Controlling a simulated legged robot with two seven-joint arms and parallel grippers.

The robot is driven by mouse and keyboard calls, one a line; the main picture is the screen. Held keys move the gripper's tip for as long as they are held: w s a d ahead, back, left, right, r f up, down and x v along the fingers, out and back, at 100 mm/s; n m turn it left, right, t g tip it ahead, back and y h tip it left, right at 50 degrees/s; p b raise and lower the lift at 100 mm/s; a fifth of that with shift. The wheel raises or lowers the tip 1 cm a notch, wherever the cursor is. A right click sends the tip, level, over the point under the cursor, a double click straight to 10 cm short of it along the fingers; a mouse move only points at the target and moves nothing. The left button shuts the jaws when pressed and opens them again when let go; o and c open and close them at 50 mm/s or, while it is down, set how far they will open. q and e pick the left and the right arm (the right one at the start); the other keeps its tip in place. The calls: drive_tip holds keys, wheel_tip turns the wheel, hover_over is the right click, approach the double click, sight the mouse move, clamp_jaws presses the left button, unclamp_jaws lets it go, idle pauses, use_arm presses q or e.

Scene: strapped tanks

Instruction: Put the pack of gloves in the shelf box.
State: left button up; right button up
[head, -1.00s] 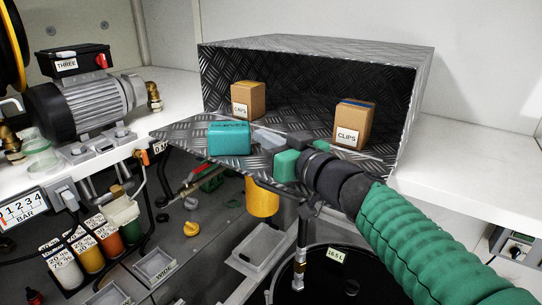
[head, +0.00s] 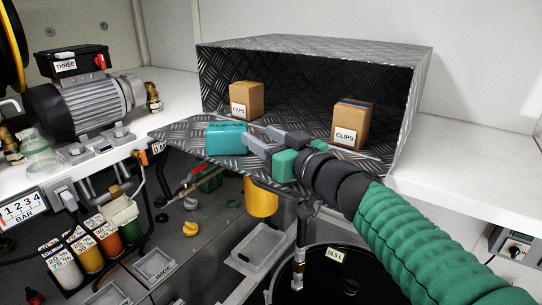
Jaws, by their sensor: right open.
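The pack of gloves (head: 225,139) is a small teal box. It lies on the lowered front flap of the shelf box, outside the box's opening. The shelf box (head: 310,51) is made of dark tread-plate metal and its open front faces me. My right gripper (head: 260,138) is open just right of the pack, with its two grey fingers pointing left. The tip of the nearer finger is close to the pack's right side; I cannot tell if they touch. My left gripper is not in view.
Inside the shelf box stand a CAPS carton (head: 246,98) at the left and a CLIPS carton (head: 351,124) at the right, with clear floor between them. A pump motor (head: 85,105) stands on the white shelf at the left. A black drum (head: 335,280) is below the flap.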

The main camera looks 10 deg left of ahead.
drive_tip(key=o, duration=1.1)
drive_tip(key=shift+a, duration=0.5)
drive_tip(key=shift+d, duration=0.1)
